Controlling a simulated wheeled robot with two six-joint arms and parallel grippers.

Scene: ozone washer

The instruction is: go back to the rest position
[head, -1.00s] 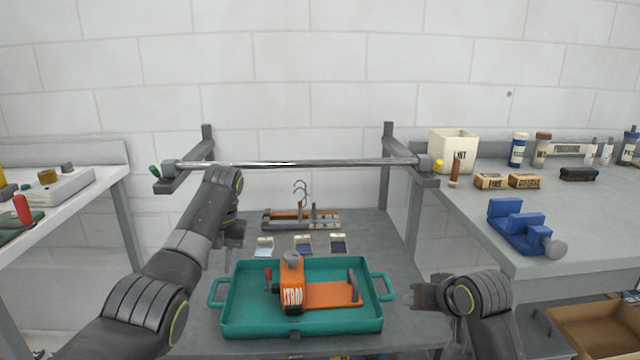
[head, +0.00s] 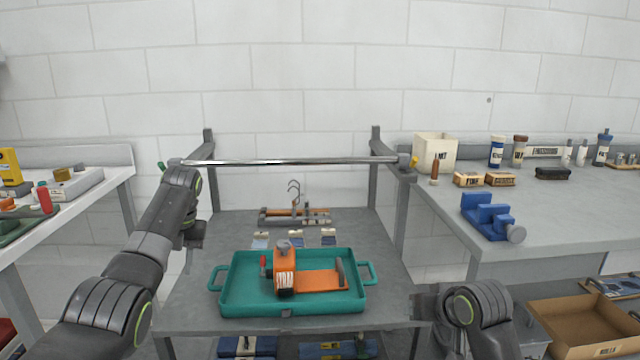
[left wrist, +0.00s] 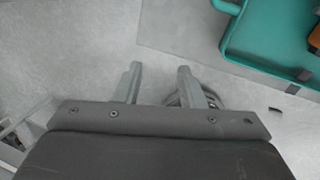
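My left gripper (head: 191,250) hangs at the left side of the grey table, left of the teal tray (head: 228,312). In the left wrist view its two fingers (left wrist: 160,82) stand apart with nothing between them, and a corner of the tray (left wrist: 240,45) shows at the upper right. My right gripper (head: 424,302) is at the table's right edge, beside the tray; its fingers are too small and dark to tell open from shut. An orange device (head: 315,280) stands in the tray.
A metal rail (head: 290,161) spans the back of the grey table (head: 190,300). A small hanger stand (head: 295,215) and several cards lie behind the tray. A blue vise (head: 488,216) and a white bin (head: 434,153) stand on the right bench; a cardboard box (head: 575,325) is below.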

